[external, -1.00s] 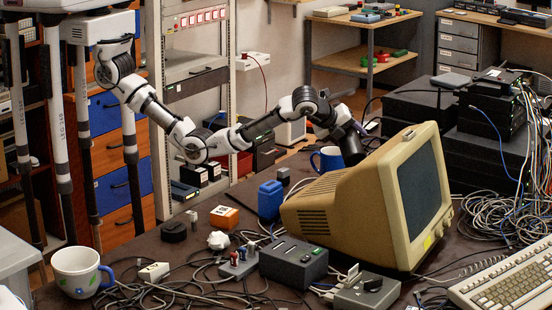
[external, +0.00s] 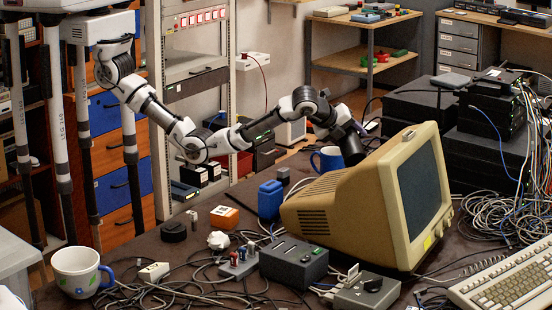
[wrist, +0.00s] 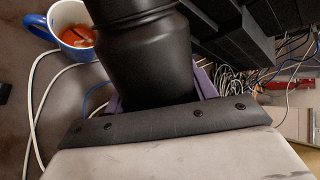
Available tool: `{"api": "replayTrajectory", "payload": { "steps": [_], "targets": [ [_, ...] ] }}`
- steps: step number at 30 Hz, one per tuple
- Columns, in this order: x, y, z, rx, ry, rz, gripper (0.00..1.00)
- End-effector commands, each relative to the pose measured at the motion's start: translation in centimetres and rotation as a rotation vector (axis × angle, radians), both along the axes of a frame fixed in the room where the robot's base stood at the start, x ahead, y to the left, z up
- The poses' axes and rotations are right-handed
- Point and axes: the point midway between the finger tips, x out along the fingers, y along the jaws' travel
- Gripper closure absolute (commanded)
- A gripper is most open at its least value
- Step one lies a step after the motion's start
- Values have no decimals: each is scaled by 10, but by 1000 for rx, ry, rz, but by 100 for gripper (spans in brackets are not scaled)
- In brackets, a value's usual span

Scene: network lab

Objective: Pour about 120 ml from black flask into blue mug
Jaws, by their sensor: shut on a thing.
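The black flask (wrist: 150,60) fills the middle of the wrist view. My gripper (wrist: 160,92) is shut on it, with purple finger parts showing on both sides. In the external view the flask (external: 351,146) is a dark, tilted shape at the end of my arm, behind the monitor. The blue mug (external: 327,158) stands upright on the table just left of the flask, partly hidden by the monitor. In the wrist view the mug (wrist: 53,22) is at the upper left, with reddish-brown liquid inside. The flask's mouth is out of the wrist view, and no stream is visible.
A beige monitor (external: 350,205) stands in front of the mug. A blue box (external: 270,200) and an orange box (external: 224,217) stand to the left. A white mug with a blue handle (external: 78,268) is at the front left. Cables cover much of the table, and black equipment (external: 418,113) stands behind.

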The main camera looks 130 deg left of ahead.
Motion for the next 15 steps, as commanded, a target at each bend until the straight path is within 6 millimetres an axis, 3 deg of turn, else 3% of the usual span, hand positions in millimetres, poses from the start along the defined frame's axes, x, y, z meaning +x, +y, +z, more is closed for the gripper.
{"api": "replayTrajectory", "payload": {
  "steps": [8, 15],
  "targets": [
    [-1, 1, 2, 23, 22, 0, 86],
    [-3, 3, -29, 56, 59, -2, 86]
  ]
}}
